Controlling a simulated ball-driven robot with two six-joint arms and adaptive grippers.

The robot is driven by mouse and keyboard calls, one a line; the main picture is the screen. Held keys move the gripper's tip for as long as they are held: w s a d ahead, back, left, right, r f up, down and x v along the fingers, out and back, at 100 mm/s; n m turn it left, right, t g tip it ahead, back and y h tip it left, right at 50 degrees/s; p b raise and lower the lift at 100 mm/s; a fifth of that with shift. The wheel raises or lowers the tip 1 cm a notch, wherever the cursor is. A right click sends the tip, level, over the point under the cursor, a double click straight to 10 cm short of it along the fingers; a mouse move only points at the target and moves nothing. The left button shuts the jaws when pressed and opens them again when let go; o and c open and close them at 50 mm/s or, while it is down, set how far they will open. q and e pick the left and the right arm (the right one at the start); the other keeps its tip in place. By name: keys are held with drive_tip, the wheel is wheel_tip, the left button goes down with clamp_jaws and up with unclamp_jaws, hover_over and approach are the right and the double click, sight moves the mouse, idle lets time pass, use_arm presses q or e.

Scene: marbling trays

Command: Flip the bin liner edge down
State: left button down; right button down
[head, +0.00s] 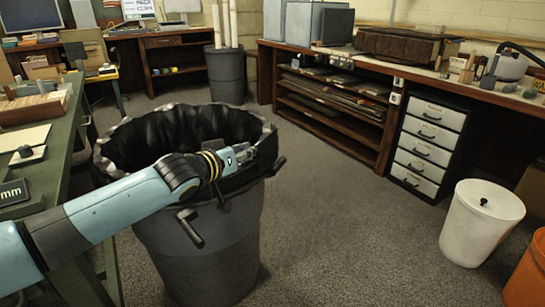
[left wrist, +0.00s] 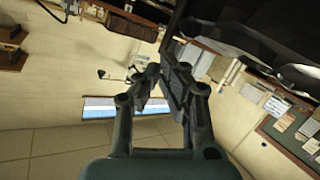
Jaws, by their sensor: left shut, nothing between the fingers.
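A large grey bin (head: 205,245) stands on the carpet, left of the picture's middle. A black liner (head: 150,133) lines it, and its crumpled, shiny edge runs along the rim at the left and back. My left arm crosses the front of the rim and hides part of the liner edge there. My left gripper (head: 268,148) is at the right side of the rim, shut and empty. I cannot tell if it touches the liner. In the left wrist view, the shut fingers (left wrist: 166,72) are close below a dark mass at the upper right that I cannot identify surely. My right gripper is not in view.
A green table (head: 60,160) stands close to the bin's left. A white lidded bin (head: 480,225) and an orange container (head: 528,275) stand at the right. A drawer unit (head: 430,145) and wooden shelves line the back right. The carpet right of the bin is clear.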

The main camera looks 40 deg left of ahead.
use_arm(q)
drive_tip(key=shift+w+a+r, duration=0.15)
drive_tip(key=shift+w+r, duration=0.05)
drive_tip(key=shift+r, duration=0.05)
